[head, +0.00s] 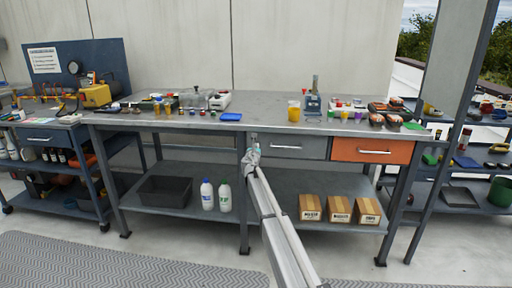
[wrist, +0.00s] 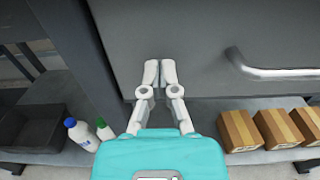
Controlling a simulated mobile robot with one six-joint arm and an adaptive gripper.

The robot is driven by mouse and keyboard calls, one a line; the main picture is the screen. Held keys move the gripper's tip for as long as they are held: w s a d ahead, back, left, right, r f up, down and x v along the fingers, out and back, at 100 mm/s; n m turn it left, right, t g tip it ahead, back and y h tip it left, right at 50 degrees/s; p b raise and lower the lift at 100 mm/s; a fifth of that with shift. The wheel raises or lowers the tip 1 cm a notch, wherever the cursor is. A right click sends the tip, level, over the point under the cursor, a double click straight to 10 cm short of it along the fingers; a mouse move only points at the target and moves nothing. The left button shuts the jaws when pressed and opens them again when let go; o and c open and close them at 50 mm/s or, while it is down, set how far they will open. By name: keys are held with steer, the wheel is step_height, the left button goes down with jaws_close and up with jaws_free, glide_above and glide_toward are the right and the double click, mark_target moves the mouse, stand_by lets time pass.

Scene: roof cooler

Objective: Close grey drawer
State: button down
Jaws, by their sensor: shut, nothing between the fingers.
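The grey drawer (head: 308,152) sits under the benchtop, left of the orange drawer (head: 365,155). Its front looks about level with the orange one; I cannot tell if a small gap is left. In the wrist view the grey drawer front (wrist: 195,35) fills the upper middle and right, with its silver bar handle (wrist: 265,70) at right. My gripper (head: 253,143) is at the drawer's left end. In the wrist view my gripper (wrist: 160,68) is shut and empty, fingertips over the lower left of the front, left of the handle. I cannot tell whether they touch it.
Cardboard boxes (head: 340,209), white bottles (head: 225,197) and a black crate (head: 168,191) stand on the lower shelf. A bench leg (head: 244,220) is just left of my arm. The benchtop (head: 260,104) holds tools and cups. A cart with a drawer (head: 42,139) stands at left.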

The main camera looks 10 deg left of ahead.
steer(key=s, duration=1.1)
steer(key=shift+a, duration=0.1)
steer(key=s+d+f+m+g+h, duration=0.3)
steer(key=s+d+f+m+g, duration=0.15)
steer(key=s+d+m, duration=0.7)
steer(key=s+d+f+m+g+h, duration=0.35)
steer(key=s+d+f+m, duration=0.4)
steer(key=d, duration=0.65)
steer(key=s+d+f+m+g+y, duration=0.1)
steer(key=s+f+m+g+y, duration=0.15)
steer(key=s+m, duration=0.5)
steer(key=s+d+f+m+g+y, duration=0.15)
steer(key=s+m+g, duration=0.25)
steer(key=s, duration=0.7)
steer(key=s+d+f+m+g+y, duration=0.1)
steer(key=s+f+m+g+y, duration=0.25)
steer(key=s, duration=0.55)
step_height(320, 180, up, 35)
steer(key=m+p, duration=0.1)
steer(key=p, duration=3.3)
steer(key=shift+m, duration=0.3)
steer(key=shift+w, duration=0.1)
